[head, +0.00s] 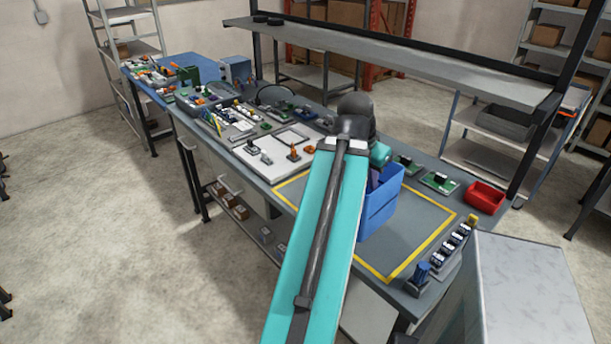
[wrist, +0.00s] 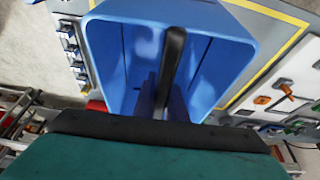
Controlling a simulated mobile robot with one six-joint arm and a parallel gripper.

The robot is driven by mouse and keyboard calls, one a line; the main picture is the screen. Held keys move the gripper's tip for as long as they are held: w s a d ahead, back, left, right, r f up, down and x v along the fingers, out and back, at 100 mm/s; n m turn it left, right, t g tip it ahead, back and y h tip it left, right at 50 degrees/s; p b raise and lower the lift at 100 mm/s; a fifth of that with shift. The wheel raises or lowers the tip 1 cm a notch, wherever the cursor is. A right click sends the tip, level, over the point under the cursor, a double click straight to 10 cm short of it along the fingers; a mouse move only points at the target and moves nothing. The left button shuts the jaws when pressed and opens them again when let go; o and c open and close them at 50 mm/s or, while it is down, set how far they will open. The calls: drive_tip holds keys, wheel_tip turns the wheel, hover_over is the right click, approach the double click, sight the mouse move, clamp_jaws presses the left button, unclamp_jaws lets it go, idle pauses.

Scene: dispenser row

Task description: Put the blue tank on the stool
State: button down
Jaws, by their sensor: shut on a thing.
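The blue tank (head: 382,205) is an open-topped blue bin at the yellow-outlined area of the workbench, right of my arm. Part of it is hidden behind the arm, and I cannot tell whether its base touches the bench. In the wrist view the tank (wrist: 225,65) fills the upper middle, with its open inside facing the camera. My gripper (wrist: 165,95) is shut on the tank; a dark finger reaches inside it. The other finger and the exact contact are hidden. I cannot make out a stool for certain in either view.
The workbench (head: 425,215) carries a red bin (head: 485,197), green circuit boards and a row of small parts at its right end. A raised grey shelf (head: 400,62) runs along its back. A large grey box (head: 530,295) stands front right. Open floor (head: 110,240) lies left.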

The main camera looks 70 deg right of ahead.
drive_tip(key=w+a+n+t, duration=0.1)
drive_tip(key=w+a+n, duration=0.35)
drive_tip(key=w, duration=1.05)
drive_tip(key=w+a+n+t, duration=0.2)
drive_tip(key=w+a+n, duration=0.25)
drive_tip(key=w, duration=1.05)
drive_tip(key=w+a+n+t, duration=0.1)
drive_tip(key=w+a+n, duration=0.3)
drive_tip(key=w, duration=1.1)
drive_tip(key=w+a+f+n+t+y, duration=0.1)
drive_tip(key=w+a+n, duration=0.1)
drive_tip(key=w+a, duration=0.65)
drive_tip(key=w+a+n+t+y, duration=0.1)
drive_tip(key=w+a+n, duration=0.2)
drive_tip(key=w+a, duration=0.55)
drive_tip(key=w+a+n+y, duration=0.1)
drive_tip(key=w+a+n, duration=0.1)
drive_tip(key=a, duration=1.1)
drive_tip(key=w+a+n+y, duration=0.1)
drive_tip(key=w+a+n, duration=0.1)
drive_tip(key=a, duration=1.1)
drive_tip(key=shift+w+a+f+n, duration=0.15)
drive_tip(key=shift+w+f+n, duration=0.2)
drive_tip(key=shift+n, duration=0.25)
drive_tip(key=shift+s+f, duration=0.1)
drive_tip(key=shift+s, duration=0.05)
